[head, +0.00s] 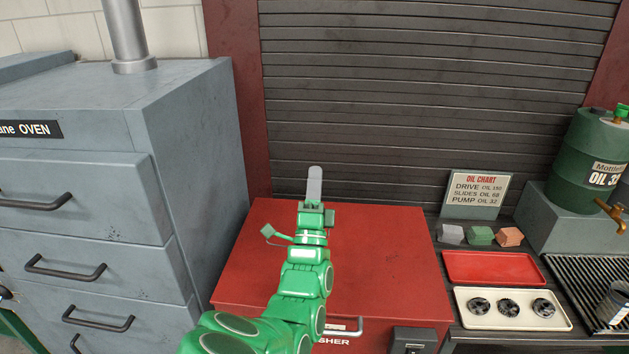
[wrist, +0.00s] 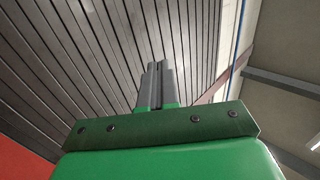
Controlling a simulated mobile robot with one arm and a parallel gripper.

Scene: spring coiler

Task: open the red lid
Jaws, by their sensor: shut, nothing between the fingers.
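The red lid (head: 385,262) is the flat top of a red cabinet marked "...SHER", in the middle of the head view. It lies flat and closed. A silver bar handle (head: 345,329) sits at its front edge, partly behind my arm. My green arm reaches over the lid. My gripper (head: 314,180) is shut and empty, beyond the lid's back edge in the picture and in front of the dark shutter. In the wrist view my gripper (wrist: 158,80) has its grey fingers together, pointing up toward the shutter. A corner of red shows at that view's lower left.
A grey oven cabinet (head: 190,120) with bar-handled drawers stands close on the left. On the right bench are a red tray (head: 492,267), a cream tray (head: 512,308) with dark round parts, coloured blocks, an oil chart (head: 478,195) and a green oil drum (head: 588,155). A slatted shutter (head: 420,100) closes the back.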

